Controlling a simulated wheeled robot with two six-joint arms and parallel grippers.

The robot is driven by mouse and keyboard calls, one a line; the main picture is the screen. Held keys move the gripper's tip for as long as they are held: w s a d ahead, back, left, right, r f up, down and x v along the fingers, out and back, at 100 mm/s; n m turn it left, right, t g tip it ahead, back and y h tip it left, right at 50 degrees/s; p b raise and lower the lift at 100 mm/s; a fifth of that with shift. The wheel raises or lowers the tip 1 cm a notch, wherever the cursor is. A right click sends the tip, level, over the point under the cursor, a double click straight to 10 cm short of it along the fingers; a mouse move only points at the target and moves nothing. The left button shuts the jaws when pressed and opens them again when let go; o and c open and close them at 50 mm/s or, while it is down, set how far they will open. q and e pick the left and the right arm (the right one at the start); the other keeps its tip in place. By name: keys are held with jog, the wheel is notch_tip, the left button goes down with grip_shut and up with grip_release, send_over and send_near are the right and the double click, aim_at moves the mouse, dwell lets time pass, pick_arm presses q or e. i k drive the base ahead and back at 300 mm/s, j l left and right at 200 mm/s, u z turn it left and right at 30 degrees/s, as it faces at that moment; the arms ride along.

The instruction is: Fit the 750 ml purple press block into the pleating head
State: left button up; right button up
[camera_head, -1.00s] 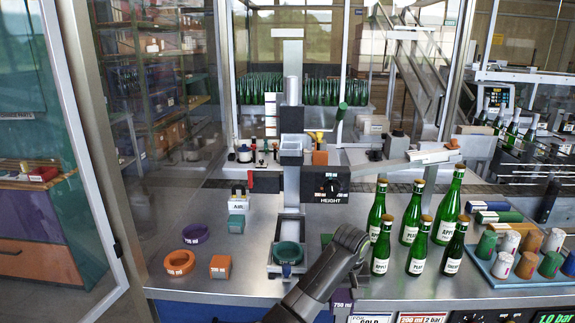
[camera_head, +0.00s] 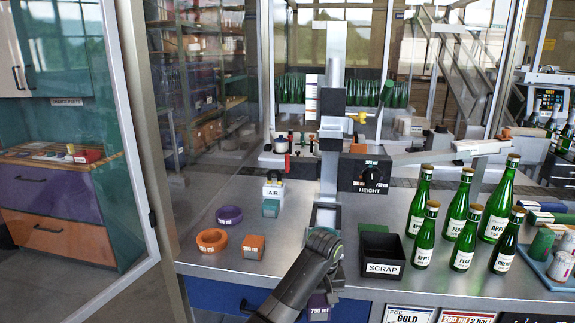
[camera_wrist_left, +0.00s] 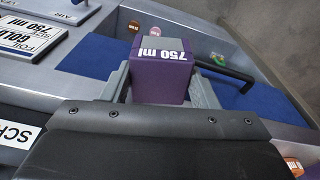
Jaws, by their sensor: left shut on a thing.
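The purple press block (camera_head: 319,309) marked 750 ml is low in the head view, in front of the counter's front edge. My left gripper (camera_wrist_left: 162,82) is shut on it. In the left wrist view the block (camera_wrist_left: 160,70) sits between both fingers, its label upside down in the picture. The pleating machine (camera_head: 333,100) stands upright behind my arm, with a grey open-topped box, a dark block and a HEIGHT dial (camera_head: 371,177). I cannot tell which part is the head's socket. My left arm hides the machine's base. My right gripper is out of view.
A black SCRAP bin (camera_head: 381,246) stands right of my arm, beside several green bottles (camera_head: 455,220). A lever arm (camera_head: 440,155) reaches right from the machine.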

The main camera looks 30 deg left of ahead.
aim_at(332, 127)
jog(key=i+l+u, duration=0.15)
jog(key=l+u, duration=0.2)
jog(key=i+l+u, duration=0.15)
jog(key=u, duration=0.2)
jog(key=l+u, duration=0.35)
jog(key=i+l+u, duration=0.1)
jog(key=l+u, duration=0.25)
jog(key=l, duration=0.1)
